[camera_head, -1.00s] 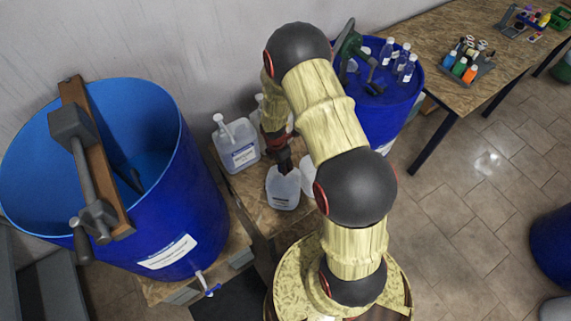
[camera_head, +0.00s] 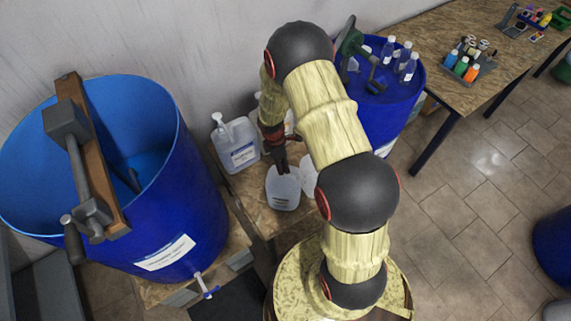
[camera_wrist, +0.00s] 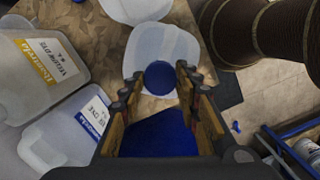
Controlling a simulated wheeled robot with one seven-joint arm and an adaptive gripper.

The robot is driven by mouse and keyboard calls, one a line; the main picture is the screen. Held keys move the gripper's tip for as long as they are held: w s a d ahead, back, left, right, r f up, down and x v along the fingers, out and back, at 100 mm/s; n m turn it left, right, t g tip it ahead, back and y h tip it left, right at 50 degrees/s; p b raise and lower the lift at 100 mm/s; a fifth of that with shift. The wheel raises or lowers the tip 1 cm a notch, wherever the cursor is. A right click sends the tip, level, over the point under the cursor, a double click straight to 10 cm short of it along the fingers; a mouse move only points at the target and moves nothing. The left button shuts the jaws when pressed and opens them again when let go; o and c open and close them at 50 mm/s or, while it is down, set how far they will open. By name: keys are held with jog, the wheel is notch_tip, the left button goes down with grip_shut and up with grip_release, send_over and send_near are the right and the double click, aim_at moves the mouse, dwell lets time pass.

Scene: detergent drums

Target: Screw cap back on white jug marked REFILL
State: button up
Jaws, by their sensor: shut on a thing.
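A translucent white jug (camera_head: 283,190) stands on the wooden board, with a small dark label too small to read. In the wrist view this jug (camera_wrist: 172,45) seems to lie beyond my fingertips. My gripper (camera_head: 281,163) points down just above the jug's top. In the wrist view my gripper (camera_wrist: 158,80) is shut on a round blue cap (camera_wrist: 158,76), held between the fingertips. The cap overlaps the jug's near edge in that view; the jug's mouth is hidden, and I cannot tell whether the cap touches it. The word REFILL is not readable.
A second white jug (camera_head: 309,174) stands close right of it. A labelled jug with a pump (camera_head: 236,146) stands behind left. A large open blue drum (camera_head: 185,220) is at left, and a closed blue drum (camera_head: 408,105) carries bottles at right.

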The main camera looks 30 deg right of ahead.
jog(key=shift+f, duration=0.1)
jog(key=m+b, duration=0.1)
jog(key=m, duration=0.3)
jog(key=shift+f+m+b, duration=0.1)
jog(key=shift+m+b, duration=0.2)
jog(key=shift+b, duration=0.05)
jog(key=shift+m+g, duration=0.3)
jog(key=shift+m, duration=0.2)
jog(key=m+b, duration=0.1)
jog(key=m, duration=0.3)
jog(key=shift+m+y, duration=0.3)
jog(key=shift+y, duration=0.1)
jog(key=o, duration=1.2)
jog(key=o, duration=0.5)
jog(key=shift+r, duration=0.25)
